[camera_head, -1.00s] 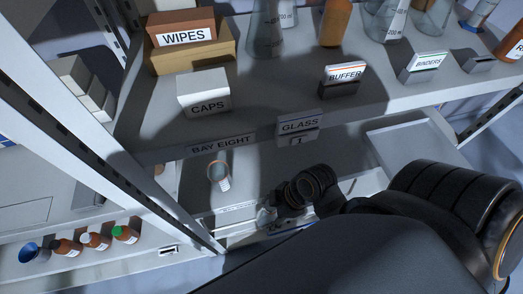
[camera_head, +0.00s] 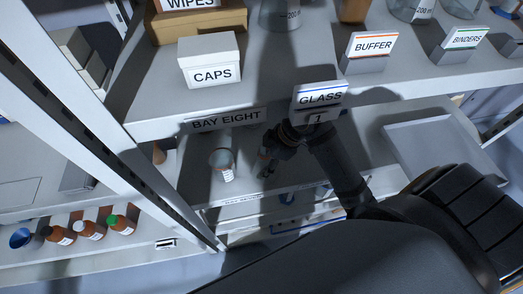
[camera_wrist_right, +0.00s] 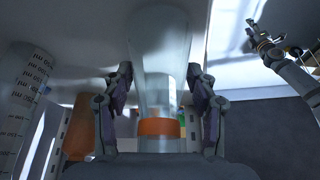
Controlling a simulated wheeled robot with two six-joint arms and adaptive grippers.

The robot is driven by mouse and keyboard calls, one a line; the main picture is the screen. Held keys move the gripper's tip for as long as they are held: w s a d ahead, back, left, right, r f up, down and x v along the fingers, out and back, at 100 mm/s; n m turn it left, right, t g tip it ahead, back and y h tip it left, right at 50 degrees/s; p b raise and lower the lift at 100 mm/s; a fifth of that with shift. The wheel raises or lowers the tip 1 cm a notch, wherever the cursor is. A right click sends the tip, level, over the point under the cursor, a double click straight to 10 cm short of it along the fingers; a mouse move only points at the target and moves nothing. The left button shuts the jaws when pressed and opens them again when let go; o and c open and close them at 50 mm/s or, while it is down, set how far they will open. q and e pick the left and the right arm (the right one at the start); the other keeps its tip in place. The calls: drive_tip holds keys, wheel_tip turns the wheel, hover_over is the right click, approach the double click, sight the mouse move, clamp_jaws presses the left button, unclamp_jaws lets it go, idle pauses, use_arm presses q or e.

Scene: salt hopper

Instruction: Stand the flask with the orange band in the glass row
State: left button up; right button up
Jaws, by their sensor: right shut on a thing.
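In the right wrist view, a clear glass flask (camera_wrist_right: 158,128) with an orange band stands between the fingers of my right gripper (camera_wrist_right: 160,85), which is shut on it. In the head view, my right gripper (camera_head: 270,160) is below the upper shelf's front edge, by the GLASS label (camera_head: 319,97); I cannot make out the held flask there. A clear flask (camera_head: 281,14) with markings stands on the upper shelf behind that label. My left gripper (camera_wrist_right: 264,42) shows small at the upper right of the right wrist view; its jaws are unclear.
A CAPS box (camera_head: 210,62) stands left of the glass area; BUFFER (camera_head: 372,45) and BINDERS (camera_head: 464,40) labels are to the right. On the lower shelf are a glass vessel (camera_head: 222,162) and a grey tray (camera_head: 430,145). A rack post (camera_head: 120,135) rises at left.

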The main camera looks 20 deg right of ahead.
drive_tip(key=w, duration=0.1)
drive_tip(key=w+d+p, duration=0.1)
drive_tip(key=w, duration=0.1)
drive_tip(key=shift+w+r, duration=0.15)
drive_tip(key=shift+r, duration=0.05)
drive_tip(key=shift+w+f+p, duration=0.25)
drive_tip(key=shift+p, duration=0.05)
drive_tip(key=shift+w+f, duration=0.1)
drive_tip(key=shift+f, duration=0.2)
drive_tip(key=shift+s, duration=0.2)
drive_tip(key=o, duration=1.2)
drive_tip(key=shift+w+f, duration=0.1)
